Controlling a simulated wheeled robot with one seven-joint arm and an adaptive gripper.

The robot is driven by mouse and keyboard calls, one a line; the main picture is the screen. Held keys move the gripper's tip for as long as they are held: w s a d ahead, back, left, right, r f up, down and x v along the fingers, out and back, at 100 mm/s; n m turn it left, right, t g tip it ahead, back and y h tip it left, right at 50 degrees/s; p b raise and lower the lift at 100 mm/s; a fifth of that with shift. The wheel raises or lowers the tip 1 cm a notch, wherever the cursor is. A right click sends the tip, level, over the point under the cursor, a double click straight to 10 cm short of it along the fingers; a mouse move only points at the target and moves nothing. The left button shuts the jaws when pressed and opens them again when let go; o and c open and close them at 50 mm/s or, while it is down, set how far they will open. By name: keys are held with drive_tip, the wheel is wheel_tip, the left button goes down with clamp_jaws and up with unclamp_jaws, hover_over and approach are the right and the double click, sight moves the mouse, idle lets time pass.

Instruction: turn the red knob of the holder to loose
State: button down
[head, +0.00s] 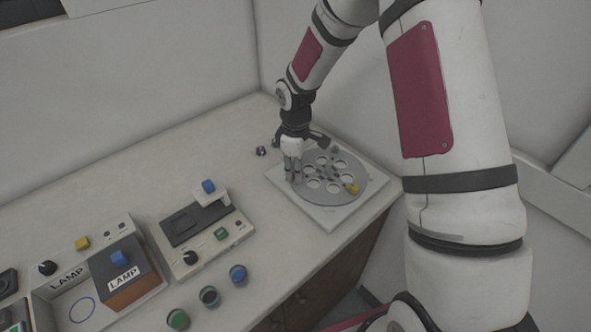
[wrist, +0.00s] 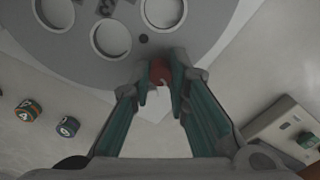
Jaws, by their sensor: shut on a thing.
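The holder is a round grey disc (head: 318,195) with several large holes, on a white square base (head: 335,218) at the right end of the bench. It fills the top of the wrist view (wrist: 190,45). The red knob (wrist: 160,70) sits at the disc's edge, between my fingertips. My gripper (head: 293,178) points down at the disc's left side and is shut on the red knob, as the wrist view shows (wrist: 160,82). The fingers hide the knob in the head view, and its pointer marking cannot be read.
A small dark round item (head: 261,151) lies left of the holder. Several round jars (head: 209,297) stand near the bench's front edge. A grey device with a blue knob (head: 208,186) and a lamp unit (head: 122,258) stand to the left. Bare bench lies between the device and holder.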

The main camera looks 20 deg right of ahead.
drive_tip(key=n, duration=0.4)
drive_tip(key=shift+n, duration=0.3)
drive_tip(key=n, duration=0.3)
drive_tip(key=shift+n+p, duration=0.3)
drive_tip(key=shift+p, duration=0.1)
drive_tip(key=n, duration=0.4)
drive_tip(key=shift+n+p, duration=0.3)
drive_tip(key=shift+n, duration=1.9)
drive_tip(key=c, duration=1.5)
unclamp_jaws()
